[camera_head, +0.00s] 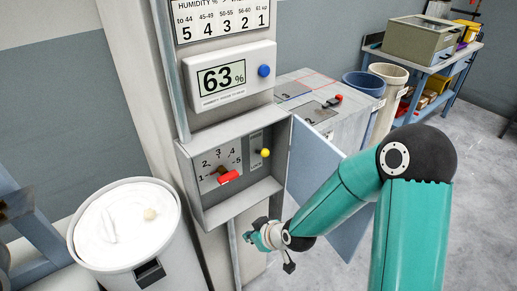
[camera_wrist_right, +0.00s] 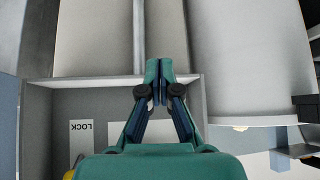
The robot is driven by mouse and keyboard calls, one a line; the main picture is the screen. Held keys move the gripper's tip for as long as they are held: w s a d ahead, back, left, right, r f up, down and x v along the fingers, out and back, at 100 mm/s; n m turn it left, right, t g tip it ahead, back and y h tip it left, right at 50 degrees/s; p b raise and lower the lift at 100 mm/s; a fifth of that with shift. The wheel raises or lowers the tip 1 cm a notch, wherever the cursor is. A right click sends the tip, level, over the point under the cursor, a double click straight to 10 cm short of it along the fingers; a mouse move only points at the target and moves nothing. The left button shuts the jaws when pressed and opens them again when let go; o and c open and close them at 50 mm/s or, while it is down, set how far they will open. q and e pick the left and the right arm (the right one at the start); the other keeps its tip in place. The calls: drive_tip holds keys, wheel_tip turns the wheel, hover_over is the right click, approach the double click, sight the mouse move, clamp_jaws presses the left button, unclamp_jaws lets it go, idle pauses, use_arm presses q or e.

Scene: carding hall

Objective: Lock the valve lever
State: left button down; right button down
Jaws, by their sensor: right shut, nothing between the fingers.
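The open grey valve box (camera_head: 235,212) hangs on the column. Its dial plate (camera_head: 208,160) is numbered 1 to 5. The valve lever (camera_head: 229,177) has a red handle below the numbers. To its right is a yellow lock knob (camera_head: 265,152) on a narrow plate; the knob's edge also shows in the right wrist view (camera_wrist_right: 70,174), near the LOCK label (camera_wrist_right: 87,128). My right gripper (camera_head: 250,238) is below the box's lower edge, apart from lever and knob. In the wrist view its fingers (camera_wrist_right: 159,92) are shut and empty. My left gripper is out of view.
The box door (camera_head: 311,160) stands open to the right, beside my right arm. A humidity display (camera_head: 222,79) reading 63% with a blue button is above. A white-filled bin (camera_head: 115,268) stands at left. Numbered cabinets, bins and a blue bench are behind right.

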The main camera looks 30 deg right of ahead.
drive_tip(key=w+d+r+n+t+h, duration=0.1)
drive_tip(key=d+r+n+t, duration=0.1)
drive_tip(key=r, duration=1)
drive_tip(key=w+d+r+n+t+h+p, duration=0.1)
drive_tip(key=w+d+r+n+t+h, duration=0.1)
drive_tip(key=d+r+t, duration=0.2)
drive_tip(key=d+r, duration=0.3)
drive_tip(key=r, duration=0.4)
drive_tip(key=shift+r, duration=0.35)
drive_tip(key=shift+w+d, duration=0.1)
drive_tip(key=shift+w, duration=0.05)
drive_tip(key=p, duration=0.3)
hover_over(264, 150)
drive_tip(key=s+a, duration=0.1)
drive_tip(key=a, duration=0.3)
drive_tip(key=f, duration=0.3)
drive_tip(key=shift+s+d+f, duration=0.15)
drive_tip(key=shift+s+d, duration=0.05)
drive_tip(key=shift+s+d+f+p, duration=0.1)
drive_tip(key=shift+d+f+p, duration=0.15)
drive_tip(key=shift+d+f, duration=0.5)
drive_tip(key=shift+s+d+f+p, duration=0.15)
drive_tip(key=shift+d+f, duration=0.25)
drive_tip(key=shift+f, duration=0.55)
